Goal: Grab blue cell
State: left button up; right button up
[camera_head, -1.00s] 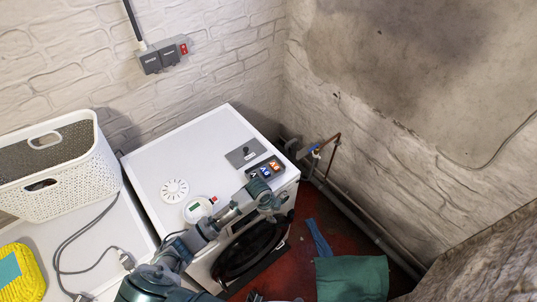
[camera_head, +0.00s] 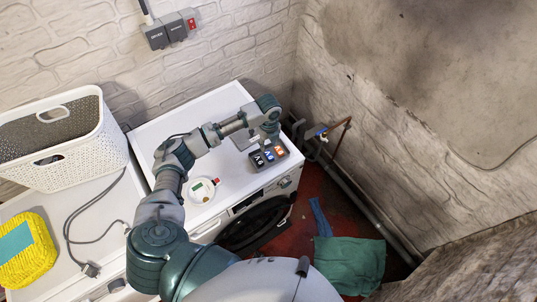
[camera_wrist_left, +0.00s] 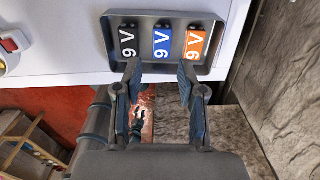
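The blue cell (camera_head: 269,155) stands between a black cell (camera_head: 258,160) and an orange cell (camera_head: 279,150) in a dark grey tray on the white washing machine. In the left wrist view the blue cell (camera_wrist_left: 162,43) is the middle one, marked "9 V", in the tray (camera_wrist_left: 204,70). My left gripper (camera_wrist_left: 161,76) is open and empty. Its two fingertips are apart at the tray's near edge in that view, roughly lined up with the blue cell and not around it. In the head view my left gripper (camera_head: 271,137) hangs close to the tray. My right gripper is not in view.
The washing machine top (camera_head: 165,125) also holds a small round device with a red part (camera_head: 203,189). A white basket (camera_head: 75,155) and a yellow item (camera_head: 27,255) are on the left. Pipes (camera_head: 345,185) run along the right wall. A green cloth (camera_head: 350,262) lies on the red floor.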

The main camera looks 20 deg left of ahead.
aim_at(268, 153)
pick_arm(q)
jog(key=shift+d+f, duration=0.25)
jog(key=shift+f, duration=1)
jog(key=f, duration=0.3)
jog(key=a+f, duration=0.1)
jog(key=f, duration=0.1)
jog(key=shift+w+p, duration=0.25)
jog(key=shift+p, duration=0.15)
jog(key=shift+d, duration=0.25)
grip_shut()
